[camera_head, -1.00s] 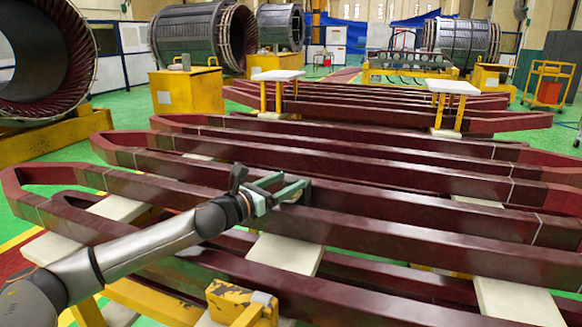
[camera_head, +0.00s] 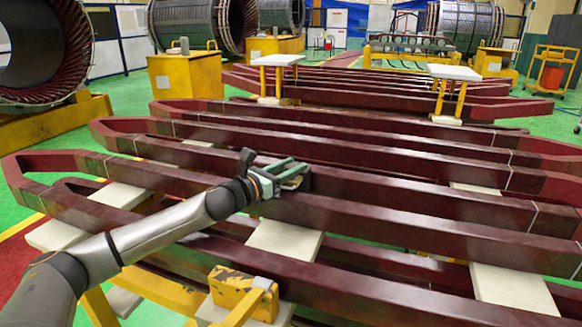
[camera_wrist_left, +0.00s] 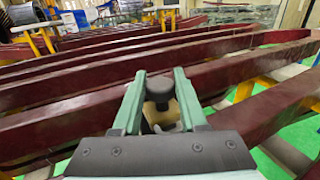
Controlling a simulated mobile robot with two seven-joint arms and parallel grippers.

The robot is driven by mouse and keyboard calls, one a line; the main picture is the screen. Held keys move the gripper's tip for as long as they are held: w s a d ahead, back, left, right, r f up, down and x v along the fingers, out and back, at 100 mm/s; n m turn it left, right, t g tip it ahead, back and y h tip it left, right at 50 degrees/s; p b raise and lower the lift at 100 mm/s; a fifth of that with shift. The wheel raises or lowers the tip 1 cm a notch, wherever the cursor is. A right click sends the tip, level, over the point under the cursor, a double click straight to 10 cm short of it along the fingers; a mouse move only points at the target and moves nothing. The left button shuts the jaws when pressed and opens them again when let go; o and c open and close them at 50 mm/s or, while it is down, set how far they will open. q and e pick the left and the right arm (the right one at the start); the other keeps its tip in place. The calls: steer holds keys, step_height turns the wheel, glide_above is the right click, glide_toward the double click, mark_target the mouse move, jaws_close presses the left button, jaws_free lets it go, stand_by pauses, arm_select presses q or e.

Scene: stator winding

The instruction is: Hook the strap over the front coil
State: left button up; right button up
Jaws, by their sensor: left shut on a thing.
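The front coil (camera_head: 350,290) is a long dark red bar loop lying closest to me in the head view, across white supports. My left gripper (camera_head: 292,171) has green fingers and is over the coil bars near the middle of the picture. In the left wrist view, its fingers (camera_wrist_left: 160,78) are on either side of a small dark piece (camera_wrist_left: 158,90) with a tan part (camera_wrist_left: 165,114) below it. It is shut on this piece, which may be the strap; the fingers hide most of it. My right gripper is not in view.
More dark red coils (camera_head: 350,155) lie in rows behind. A yellow bracket (camera_head: 238,287) stands at the front. White-topped yellow stands (camera_head: 277,60) and a yellow box (camera_head: 186,76) are farther back. Green floor is free at the left and far right.

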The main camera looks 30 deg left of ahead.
arm_select(q)
jaws_close()
stand_by(0.8)
